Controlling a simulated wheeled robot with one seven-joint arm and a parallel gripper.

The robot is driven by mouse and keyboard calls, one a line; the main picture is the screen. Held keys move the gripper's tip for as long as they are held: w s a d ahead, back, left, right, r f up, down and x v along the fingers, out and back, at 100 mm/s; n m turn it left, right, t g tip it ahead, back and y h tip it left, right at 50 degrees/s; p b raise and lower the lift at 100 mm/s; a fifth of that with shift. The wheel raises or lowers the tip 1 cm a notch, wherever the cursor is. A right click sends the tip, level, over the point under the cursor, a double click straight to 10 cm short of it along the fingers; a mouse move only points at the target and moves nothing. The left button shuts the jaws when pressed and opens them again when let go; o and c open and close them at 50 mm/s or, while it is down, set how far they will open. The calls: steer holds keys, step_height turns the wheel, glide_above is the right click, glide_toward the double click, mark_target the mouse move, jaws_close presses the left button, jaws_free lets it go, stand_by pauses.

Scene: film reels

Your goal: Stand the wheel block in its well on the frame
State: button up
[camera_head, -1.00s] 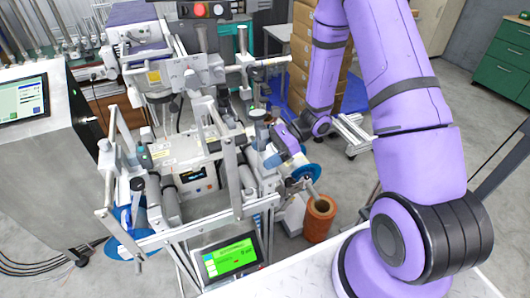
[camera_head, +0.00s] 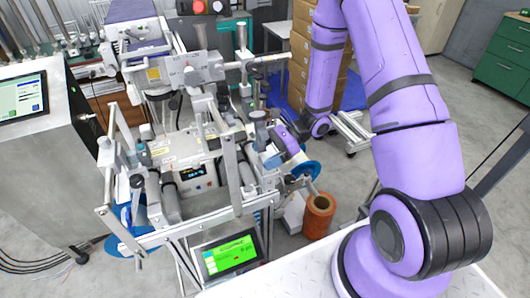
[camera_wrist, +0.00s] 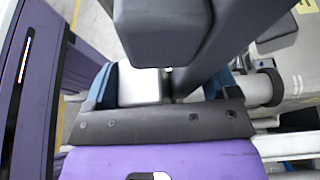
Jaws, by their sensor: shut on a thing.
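My gripper (camera_wrist: 162,82) is shut on a small pale block, which I take to be the wheel block (camera_wrist: 139,86). The block shows between two dark blue fingers in the wrist view, and much of it is hidden. In the head view my purple wrist (camera_head: 287,139) reaches in at the right side of the metal frame (camera_head: 183,232). The block cannot be made out there among the machine parts. The well cannot be told apart, so I cannot tell whether the block is in it.
A large dark grey part (camera_wrist: 165,28) hangs close to the camera in the wrist view. An orange-brown reel (camera_head: 319,216) stands right of the frame. A green-lit display (camera_head: 230,254) sits at its front. A screen cabinet (camera_head: 45,150) stands left. Open floor lies further right.

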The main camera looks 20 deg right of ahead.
steer(key=shift+f, duration=0.1)
steer(key=o, duration=0.9)
steer(key=v, duration=1)
steer(key=shift+d, duration=0.35)
steer(key=shift+r, duration=0.25)
steer(key=s+a+r+n+t+h, duration=0.1)
steer(key=s+r+n+h, duration=0.3)
steer(key=r, duration=0.7)
steer(key=s+a+r+n+t+h, duration=0.1)
steer(key=s+r+n+t+h, duration=0.1)
steer(key=s+r+n+h, duration=0.3)
steer(key=s+a+r+n+t+h, duration=0.1)
steer(key=s+r+n+h, duration=0.3)
steer(key=s+r+n, duration=0.5)
steer(key=s+r+t, duration=0.1)
steer(key=s+r, duration=0.2)
steer(key=r, duration=0.4)
steer(key=shift+r+t+h, duration=0.3)
steer(key=shift+r, duration=0.1)
